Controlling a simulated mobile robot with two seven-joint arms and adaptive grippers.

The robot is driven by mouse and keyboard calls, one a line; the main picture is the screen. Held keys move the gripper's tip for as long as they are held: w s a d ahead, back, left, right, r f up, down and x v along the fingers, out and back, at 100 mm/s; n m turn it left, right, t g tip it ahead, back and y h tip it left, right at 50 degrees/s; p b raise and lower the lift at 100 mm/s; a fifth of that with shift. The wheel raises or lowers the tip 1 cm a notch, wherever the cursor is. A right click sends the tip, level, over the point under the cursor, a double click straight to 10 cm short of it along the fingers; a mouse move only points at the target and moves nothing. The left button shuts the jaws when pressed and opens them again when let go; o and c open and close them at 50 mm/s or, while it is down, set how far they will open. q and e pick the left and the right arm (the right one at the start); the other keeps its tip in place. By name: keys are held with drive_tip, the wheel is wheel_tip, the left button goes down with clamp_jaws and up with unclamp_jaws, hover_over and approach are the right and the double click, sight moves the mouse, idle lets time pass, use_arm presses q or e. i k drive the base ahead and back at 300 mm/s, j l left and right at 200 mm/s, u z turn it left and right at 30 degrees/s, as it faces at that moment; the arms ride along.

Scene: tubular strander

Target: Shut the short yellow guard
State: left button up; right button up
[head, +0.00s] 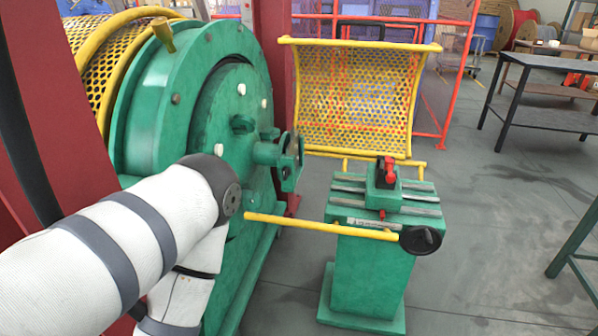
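The short yellow guard (352,95) is a curved, perforated panel with yellow edge bars. It stands raised, behind the green pedestal (370,270), so it is open. A dark handle-like bar shows at its top edge. A yellow bar (320,227) runs along the near side of the pedestal, apart from the raised panel. My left arm reaches in from the lower left and bends in front of the large green disc, left of the guard and apart from it. Neither gripper shows; the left arm's end is out of sight.
The green strander disc (195,110) fills the left, with another yellow perforated guard (90,60) behind it. The pedestal carries a red-handled clamp (386,172) and a black handwheel (421,240). A dark table (555,62) stands at the right. Floor right of the pedestal is clear.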

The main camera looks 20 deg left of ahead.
sight(435, 47)
drive_tip(key=i+l+u, duration=0.4)
drive_tip(key=l, duration=0.15)
drive_tip(key=i+l+u, duration=0.35)
drive_tip(key=l, duration=0.3)
drive_tip(key=i+l+u, duration=0.2)
drive_tip(key=l, duration=0.15)
drive_tip(key=i+l+u, duration=0.25)
drive_tip(key=l, duration=0.15)
drive_tip(key=l+u, duration=0.2)
drive_tip(key=l, duration=0.25)
drive_tip(key=l+u, duration=0.25)
drive_tip(key=l, duration=0.2)
drive_tip(key=i+l+u, duration=0.15)
drive_tip(key=l, duration=0.15)
drive_tip(key=i+l+u, duration=0.15)
drive_tip(key=l, duration=0.2)
drive_tip(key=i+l+u, duration=0.2)
drive_tip(key=l+u, duration=0.15)
drive_tip(key=l, duration=0.8)
